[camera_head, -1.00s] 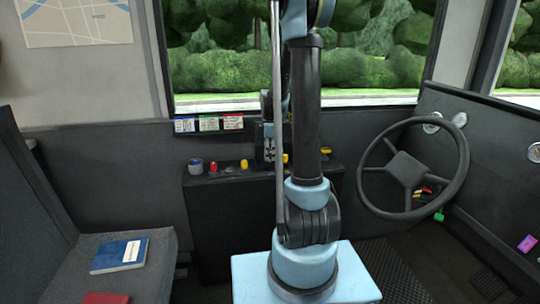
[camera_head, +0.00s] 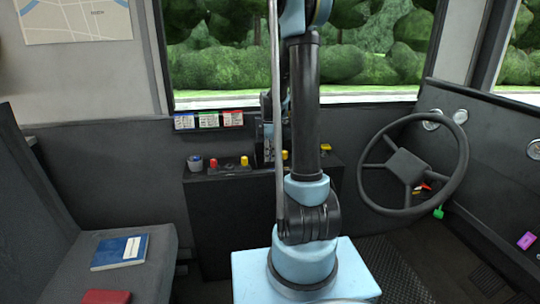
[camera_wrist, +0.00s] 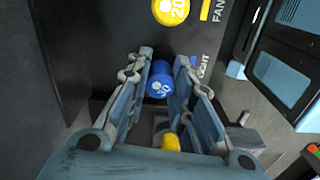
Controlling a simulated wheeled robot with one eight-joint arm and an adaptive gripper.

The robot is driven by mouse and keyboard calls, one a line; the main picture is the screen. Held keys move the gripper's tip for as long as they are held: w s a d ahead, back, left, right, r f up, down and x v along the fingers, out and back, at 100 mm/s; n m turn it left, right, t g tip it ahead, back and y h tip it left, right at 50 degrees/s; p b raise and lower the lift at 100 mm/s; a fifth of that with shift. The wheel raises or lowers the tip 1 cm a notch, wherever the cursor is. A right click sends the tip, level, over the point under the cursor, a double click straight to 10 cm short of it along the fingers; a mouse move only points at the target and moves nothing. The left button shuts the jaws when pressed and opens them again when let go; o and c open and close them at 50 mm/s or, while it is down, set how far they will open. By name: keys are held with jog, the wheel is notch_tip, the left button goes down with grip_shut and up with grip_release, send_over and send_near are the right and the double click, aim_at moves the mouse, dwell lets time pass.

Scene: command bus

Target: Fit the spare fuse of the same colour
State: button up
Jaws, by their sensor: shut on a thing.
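My gripper (camera_wrist: 160,72) is closed around a blue fuse (camera_wrist: 158,82) with pale markings on its end, which shows between the two fingertips in the wrist view. It is beside a dark panel with a partly hidden blue label; I cannot tell whether the fuse is in a socket. A yellow fuse (camera_wrist: 170,10) marked 20 sits on the panel by the label FAN. In the head view my gripper (camera_head: 266,152) is over the dark console (camera_head: 230,210), partly behind my arm; the blue fuse is not distinguishable there.
A yellow part (camera_wrist: 172,142) shows low between the fingers. Red (camera_head: 212,163) and yellow (camera_head: 244,162) pieces and a blue-grey cup-like item (camera_head: 195,163) stand on the console. Three cards (camera_head: 208,120) are behind. A steering wheel (camera_head: 412,165) is right; a blue book (camera_head: 120,251) lies on the seat.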

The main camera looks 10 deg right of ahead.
jog(key=o, duration=0.9)
jog(key=shift+c, duration=0.2)
jog(key=shift+w+r, duration=0.1)
jog(key=shift+r, duration=3.6)
